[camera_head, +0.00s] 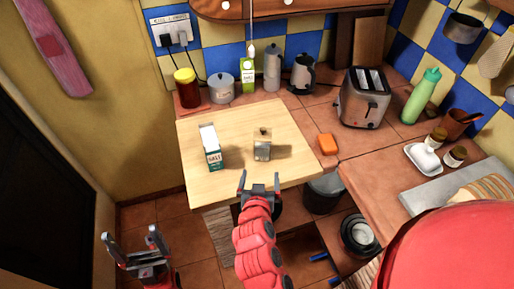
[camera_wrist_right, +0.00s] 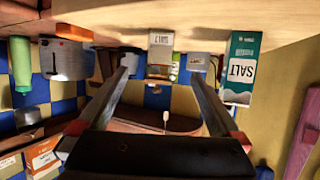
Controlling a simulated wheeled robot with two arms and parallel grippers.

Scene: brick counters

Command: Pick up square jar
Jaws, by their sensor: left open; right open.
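The square jar (camera_head: 262,146) is a small squarish container with a grey lower part, standing upright on the light wooden board (camera_head: 190,140), near its front right. In the right wrist view, which is upside down, the jar (camera_wrist_right: 161,44) appears beyond and between the fingers. My right gripper (camera_head: 259,182) is open and empty at the board's front edge, just in front of the jar and apart from it. My left gripper (camera_head: 130,238) is open and empty, low at the lower left over the floor, far from the jar.
A salt carton (camera_head: 211,148) stands left of the jar; it also shows in the right wrist view (camera_wrist_right: 240,68). An orange sponge (camera_head: 327,144) lies right of the board. A red-brown jar (camera_head: 187,92), pot, green carton and kettle line the back. A toaster (camera_head: 364,99) stands back right.

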